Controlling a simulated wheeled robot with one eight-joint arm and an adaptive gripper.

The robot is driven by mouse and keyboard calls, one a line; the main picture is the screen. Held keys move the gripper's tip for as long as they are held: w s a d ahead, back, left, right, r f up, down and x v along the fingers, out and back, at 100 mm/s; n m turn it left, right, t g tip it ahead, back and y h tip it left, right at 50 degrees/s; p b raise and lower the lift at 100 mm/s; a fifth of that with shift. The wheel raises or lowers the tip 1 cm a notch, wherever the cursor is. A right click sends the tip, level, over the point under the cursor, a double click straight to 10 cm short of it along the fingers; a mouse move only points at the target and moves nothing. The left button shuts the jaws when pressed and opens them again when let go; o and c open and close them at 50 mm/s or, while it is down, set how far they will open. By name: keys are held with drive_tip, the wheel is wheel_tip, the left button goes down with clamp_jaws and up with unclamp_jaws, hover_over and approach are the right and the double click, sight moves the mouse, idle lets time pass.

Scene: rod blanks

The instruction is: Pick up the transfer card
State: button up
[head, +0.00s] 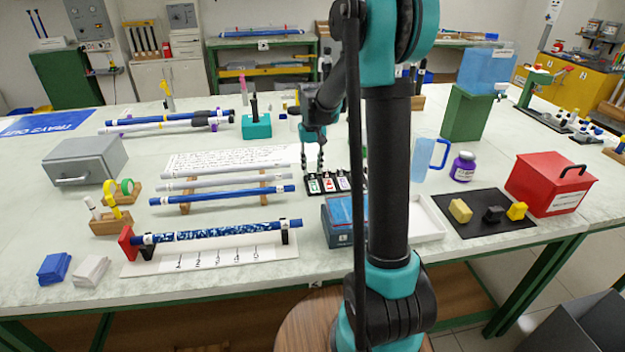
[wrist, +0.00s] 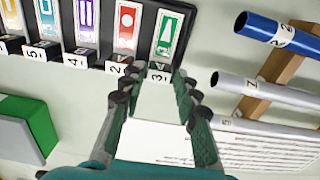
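Several upright cards stand in a black rack, which shows in the head view (head: 350,190) and across the top of the wrist view (wrist: 82,50). Which one is the transfer card, I cannot tell. The end card has a green triangle (wrist: 167,35) and stands above a tag marked 3. Beside it is a card with a red circle (wrist: 126,22), then one with purple bars (wrist: 86,20). In the head view my gripper (head: 313,168) points down at the rack's left end.
A rod stand with blue (head: 222,195) and pale rods is close on the left. A written sheet (head: 215,160) lies behind it. A blue-topped box (head: 338,238) stands in front of the rack. A green block (wrist: 28,130) is near the rack.

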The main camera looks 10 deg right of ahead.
sight(312, 172)
drive_tip(key=shift+f, duration=0.9)
drive_tip(key=c, duration=0.6)
drive_tip(key=shift+r, duration=0.15)
wheel_tip(312, 172, up, 20)
